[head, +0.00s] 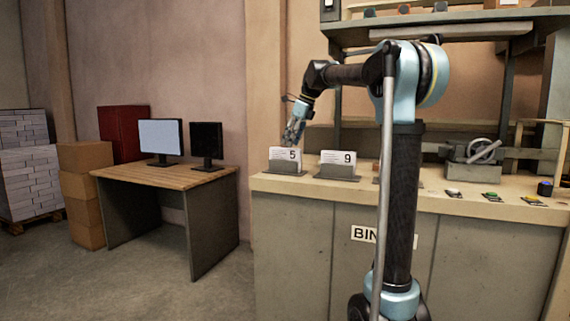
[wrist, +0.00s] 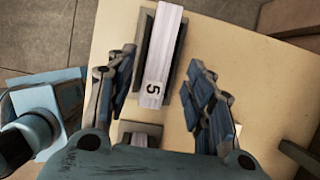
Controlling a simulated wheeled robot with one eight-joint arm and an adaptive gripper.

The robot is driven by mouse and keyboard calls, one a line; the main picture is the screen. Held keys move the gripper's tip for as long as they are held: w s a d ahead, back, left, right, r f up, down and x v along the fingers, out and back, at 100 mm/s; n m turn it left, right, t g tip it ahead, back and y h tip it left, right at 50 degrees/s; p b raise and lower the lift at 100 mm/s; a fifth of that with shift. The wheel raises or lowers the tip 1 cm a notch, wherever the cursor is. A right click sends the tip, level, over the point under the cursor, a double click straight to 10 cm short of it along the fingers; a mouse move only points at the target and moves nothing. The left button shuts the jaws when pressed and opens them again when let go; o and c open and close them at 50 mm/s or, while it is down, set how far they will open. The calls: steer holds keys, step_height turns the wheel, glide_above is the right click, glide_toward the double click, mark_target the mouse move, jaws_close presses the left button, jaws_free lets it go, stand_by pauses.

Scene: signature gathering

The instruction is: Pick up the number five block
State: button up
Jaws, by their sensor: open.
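The number five block (head: 285,154) is a white block marked 5, standing in a dark grey holder (head: 286,171) at the left end of the workbench. In the wrist view the five block (wrist: 166,52) runs between my open fingers, with its 5 facing the gripper's base. My gripper (head: 293,132) is above the five block, pointing down. In the wrist view my gripper (wrist: 160,85) is open and empty, a finger on each side of the block. I cannot tell how far above the block the fingertips are.
A block marked 9 (head: 338,158) stands in its own holder just right of the five block. The workbench (head: 467,204) carries buttons and a metal device (head: 474,152) farther right. A desk with two monitors (head: 160,137) is at left. A shelf (head: 450,19) hangs above the bench.

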mark_target(285, 150)
steer(key=shift+a+x, duration=0.15)
steer(key=shift+x, duration=1.25)
steer(key=shift+a+x, duration=0.1)
steer(key=shift+x, duration=1.25)
jaws_close()
